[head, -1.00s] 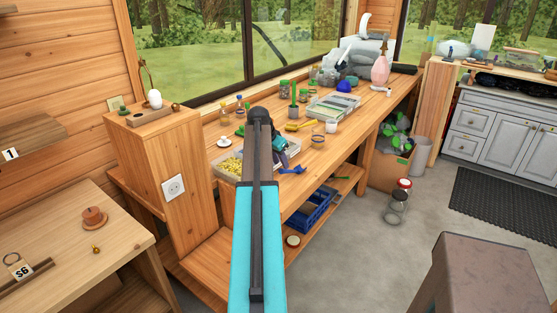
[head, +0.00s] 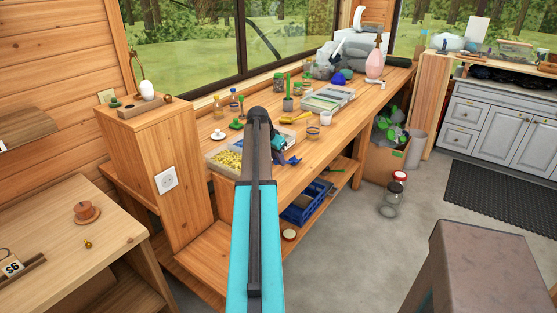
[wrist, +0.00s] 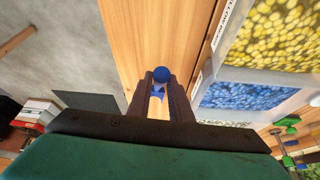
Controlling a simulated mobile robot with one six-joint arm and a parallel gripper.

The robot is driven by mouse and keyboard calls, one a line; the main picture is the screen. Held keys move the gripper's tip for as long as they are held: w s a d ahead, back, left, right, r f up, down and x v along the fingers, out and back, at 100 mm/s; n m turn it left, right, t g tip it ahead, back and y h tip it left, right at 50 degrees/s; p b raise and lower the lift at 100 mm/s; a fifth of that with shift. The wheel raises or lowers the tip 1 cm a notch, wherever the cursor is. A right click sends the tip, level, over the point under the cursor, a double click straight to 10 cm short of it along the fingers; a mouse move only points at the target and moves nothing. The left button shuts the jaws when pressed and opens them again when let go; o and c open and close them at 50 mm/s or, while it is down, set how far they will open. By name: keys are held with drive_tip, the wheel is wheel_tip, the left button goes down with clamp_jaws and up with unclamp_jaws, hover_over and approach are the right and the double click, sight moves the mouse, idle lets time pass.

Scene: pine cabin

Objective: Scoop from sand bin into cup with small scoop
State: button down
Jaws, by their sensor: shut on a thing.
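My gripper (wrist: 160,98) is shut on the small blue scoop (wrist: 161,75), whose rounded blue end shows between the fingers in the wrist view. In the head view the scoop (head: 292,160) shows just right of my arm, low over the bench's front edge; I cannot tell whether it touches the bench. The sand bin (wrist: 207,70) is to the right in the wrist view, with yellow and blue grains in separate compartments. In the head view the bin (head: 212,166) is partly hidden behind my arm. A small clear cup (head: 313,132) stands on the bench right of the gripper.
A blue crate (head: 304,208) sits on the shelf below. Bare bench lies right of the clear cup.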

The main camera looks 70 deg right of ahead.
drive_tip(key=shift+w+r+p, duration=0.1)
drive_tip(key=shift+r+p, duration=1.2)
drive_tip(key=shift+r, duration=1.55)
